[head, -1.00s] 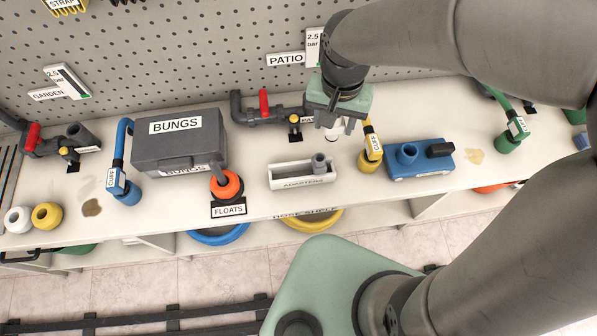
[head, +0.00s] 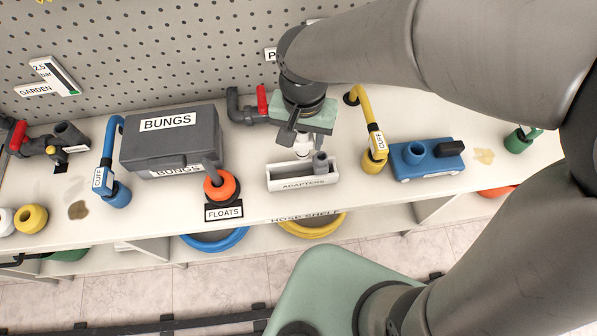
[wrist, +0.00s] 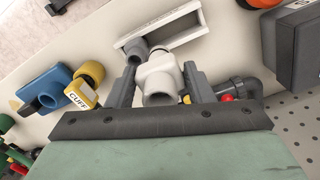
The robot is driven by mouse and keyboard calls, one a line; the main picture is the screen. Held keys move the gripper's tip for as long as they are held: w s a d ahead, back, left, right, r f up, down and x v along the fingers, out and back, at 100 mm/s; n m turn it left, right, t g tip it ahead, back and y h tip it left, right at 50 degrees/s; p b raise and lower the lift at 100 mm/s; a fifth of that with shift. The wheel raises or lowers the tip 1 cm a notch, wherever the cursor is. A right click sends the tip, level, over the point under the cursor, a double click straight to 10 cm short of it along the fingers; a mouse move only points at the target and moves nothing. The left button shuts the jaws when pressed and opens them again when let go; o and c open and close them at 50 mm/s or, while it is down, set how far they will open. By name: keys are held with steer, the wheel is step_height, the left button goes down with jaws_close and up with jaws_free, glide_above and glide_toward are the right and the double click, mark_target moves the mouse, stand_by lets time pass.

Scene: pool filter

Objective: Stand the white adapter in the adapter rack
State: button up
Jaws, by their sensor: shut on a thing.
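The white adapter (head: 303,148) is held between the two fingers of my gripper (head: 304,141). In the wrist view the white adapter (wrist: 160,77) shows with a round open end toward the camera, and my gripper (wrist: 160,75) has a finger on each side of it. The adapter rack (head: 289,186) is a white open tray labelled ADAPTERS. The rack also shows in the wrist view (wrist: 204,31).
The yellow cuff pipe (head: 367,120) and the blue box (head: 425,162) stand right of the rack. The orange float (head: 221,188) and the grey BUNGS box (head: 170,140) are left. A grey pipe with a red handle (head: 262,101) lies behind.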

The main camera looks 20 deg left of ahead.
mark_target(303, 155)
steer(key=shift+f+b, duration=2.4)
steer(key=shift+f, duration=0.45)
steer(key=shift+s+d+f+b, duration=0.1)
steer(key=shift+d+f+b, duration=0.1)
steer(key=shift+f+b, duration=0.5)
stand_by(2.0)
steer(key=shift+r, duration=0.15)
steer(key=o, duration=1)
step_height(303, 155, up, 6)
steer(key=p, duration=0.3)
steer(key=shift+a+f+p, duration=0.1)
steer(key=shift+f+p, duration=0.15)
steer(key=shift+p, duration=0.1)
